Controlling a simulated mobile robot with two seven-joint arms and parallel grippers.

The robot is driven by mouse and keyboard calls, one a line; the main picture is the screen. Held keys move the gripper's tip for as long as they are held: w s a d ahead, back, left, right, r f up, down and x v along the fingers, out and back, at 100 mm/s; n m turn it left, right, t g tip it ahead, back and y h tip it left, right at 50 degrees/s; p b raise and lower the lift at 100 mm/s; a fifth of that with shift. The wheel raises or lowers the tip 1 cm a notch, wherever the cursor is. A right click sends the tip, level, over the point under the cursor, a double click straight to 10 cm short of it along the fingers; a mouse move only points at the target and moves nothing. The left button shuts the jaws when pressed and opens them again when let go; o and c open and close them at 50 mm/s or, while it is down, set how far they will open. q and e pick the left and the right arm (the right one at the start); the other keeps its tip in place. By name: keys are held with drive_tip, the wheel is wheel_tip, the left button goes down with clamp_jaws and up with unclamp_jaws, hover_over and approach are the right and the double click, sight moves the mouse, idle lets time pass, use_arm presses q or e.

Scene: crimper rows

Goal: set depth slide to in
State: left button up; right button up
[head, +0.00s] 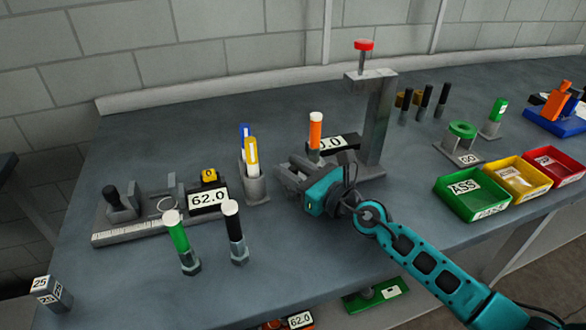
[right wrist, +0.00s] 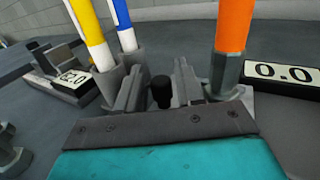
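A press stand (head: 376,120) with a red knob (head: 364,46) on top stands right of the middle in the head view. A display reading 0.0 (right wrist: 284,74) sits beside it. My right gripper (head: 290,172) is low at the left of this stand. In the right wrist view a small black knob (right wrist: 162,92) shows between my right gripper's (right wrist: 160,78) two fingers, which are apart. I cannot tell whether a finger touches it. Which part is the depth slide is not marked. My left gripper is not in view.
An orange handled tool (head: 315,132) stands close behind my right gripper. A grey holder (head: 256,188) with blue and yellow tools is to its left. A gauge (head: 125,230) with a 62.0 display (head: 208,198) lies farther left. Green (head: 178,238) and black (head: 235,225) tools stand in front.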

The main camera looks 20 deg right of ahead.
sight(319, 161)
drive_tip(key=c, duration=0.6)
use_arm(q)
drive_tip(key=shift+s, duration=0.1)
use_arm(e)
clamp_jaws()
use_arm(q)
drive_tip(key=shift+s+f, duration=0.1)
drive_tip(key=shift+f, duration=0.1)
use_arm(e)
drive_tip(key=shift+d, duration=0.1)
